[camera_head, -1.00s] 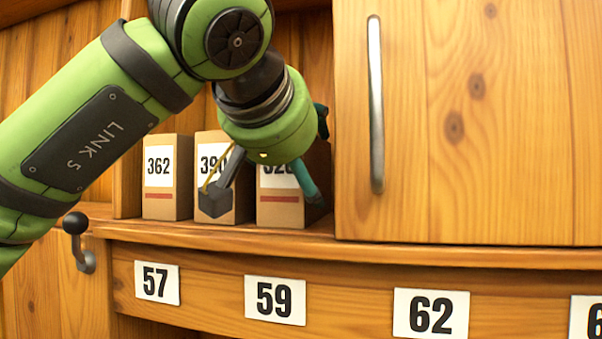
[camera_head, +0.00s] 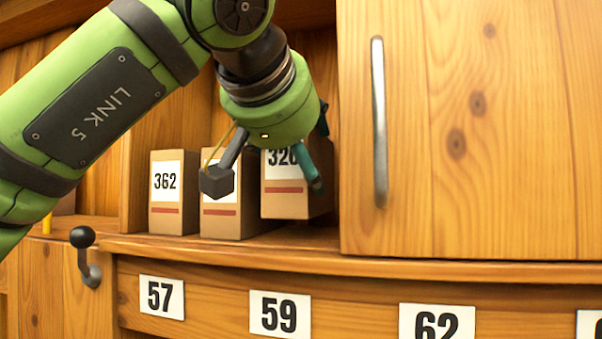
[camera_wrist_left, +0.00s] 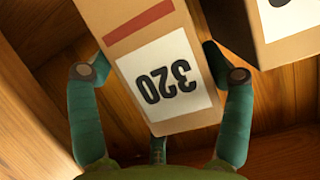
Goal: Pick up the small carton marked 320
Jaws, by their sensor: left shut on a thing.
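The small carton marked 320 (camera_head: 287,198) is brown with a white label and a red stripe. It is off the shelf, its bottom edge above the board, with a shadow below. My left gripper (camera_head: 262,182) is shut on it from above. My right gripper is in neither view.
A carton marked 362 (camera_head: 167,211) and a carton with its label mostly hidden (camera_head: 221,225) stand close on the left. A closed wooden door (camera_head: 470,130) with a metal handle (camera_head: 379,120) borders the right. Below are number plates 57, 59 and 62 (camera_head: 436,322). A dark-knobbed lever (camera_head: 83,238) sticks out at left.

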